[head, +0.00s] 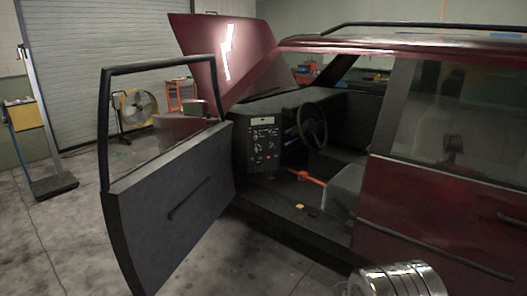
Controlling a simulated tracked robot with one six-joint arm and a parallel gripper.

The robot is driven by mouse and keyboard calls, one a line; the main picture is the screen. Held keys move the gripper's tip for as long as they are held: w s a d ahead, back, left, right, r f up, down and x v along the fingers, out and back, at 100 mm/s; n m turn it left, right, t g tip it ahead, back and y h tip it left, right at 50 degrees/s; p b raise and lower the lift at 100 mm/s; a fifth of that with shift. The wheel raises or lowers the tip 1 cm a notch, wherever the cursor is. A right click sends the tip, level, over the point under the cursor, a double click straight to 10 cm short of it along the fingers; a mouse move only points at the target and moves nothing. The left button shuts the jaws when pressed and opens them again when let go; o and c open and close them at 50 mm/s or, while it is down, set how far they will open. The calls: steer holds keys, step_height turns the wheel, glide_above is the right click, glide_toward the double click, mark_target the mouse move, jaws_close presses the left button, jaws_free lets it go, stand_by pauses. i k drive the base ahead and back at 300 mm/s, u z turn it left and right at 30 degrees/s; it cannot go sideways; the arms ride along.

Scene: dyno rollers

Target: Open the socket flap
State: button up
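A dark panel (264,142) with several small fittings and a pale display strip faces out at the front end of the car's cabin, beside the open door. A socket flap may be among these fittings, but they are too small to tell which one it is or whether it is open. My gripper is not in view. Nothing is seen touching the panel.
The dark red car's door (176,208) stands open at the left, and its bonnet (225,52) is raised. The steering wheel (312,126) and an orange bar (306,177) are inside. A small yellow item (299,207) lies on the cabin floor. A shiny cylinder (402,280) is at bottom right.

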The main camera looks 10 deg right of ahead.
mark_target(258, 168)
steer(key=i, duration=1.75)
steer(key=u, duration=0.45)
steer(key=i, duration=1.55)
steer(key=u, duration=0.4)
